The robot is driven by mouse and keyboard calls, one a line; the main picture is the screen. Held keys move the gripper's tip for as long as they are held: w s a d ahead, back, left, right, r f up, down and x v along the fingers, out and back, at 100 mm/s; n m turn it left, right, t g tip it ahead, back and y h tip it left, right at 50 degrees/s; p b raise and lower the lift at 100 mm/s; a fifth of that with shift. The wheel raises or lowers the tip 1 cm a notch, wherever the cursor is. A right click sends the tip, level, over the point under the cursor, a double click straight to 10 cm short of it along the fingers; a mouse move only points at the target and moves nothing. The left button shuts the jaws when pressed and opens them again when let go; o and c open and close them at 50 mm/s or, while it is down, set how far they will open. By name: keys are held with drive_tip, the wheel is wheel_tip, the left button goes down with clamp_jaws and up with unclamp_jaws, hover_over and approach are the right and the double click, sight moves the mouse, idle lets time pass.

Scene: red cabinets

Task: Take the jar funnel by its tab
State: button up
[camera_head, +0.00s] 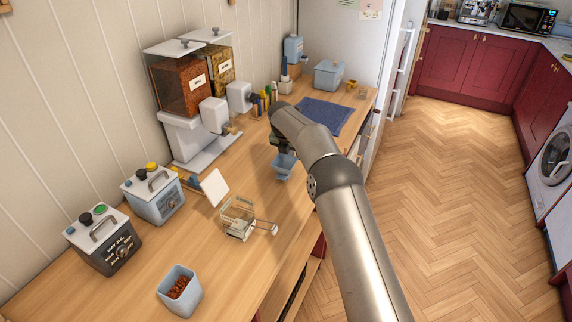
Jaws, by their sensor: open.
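A small light-blue vessel (284,168), which looks like the jar funnel, is at the right edge of the wooden counter, directly below the end of my arm. Its tab cannot be made out, and its upper part is partly covered by my gripper. My gripper (283,150) is dark and points down just above it. The fingers are small and partly hidden by my arm. It is open, and I cannot tell whether it touches the vessel.
A wire rack (240,218) and a blue cup of brown bits (180,289) stand nearer on the counter (238,283). A twin dispenser (190,135) stands by the wall. A dark blue mat (326,115) lies beyond my gripper. Open floor (455,220) is to the right.

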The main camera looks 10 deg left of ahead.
drive_tip(key=shift+x, duration=1.15)
clamp_jaws()
drive_tip(key=shift+r, duration=0.15)
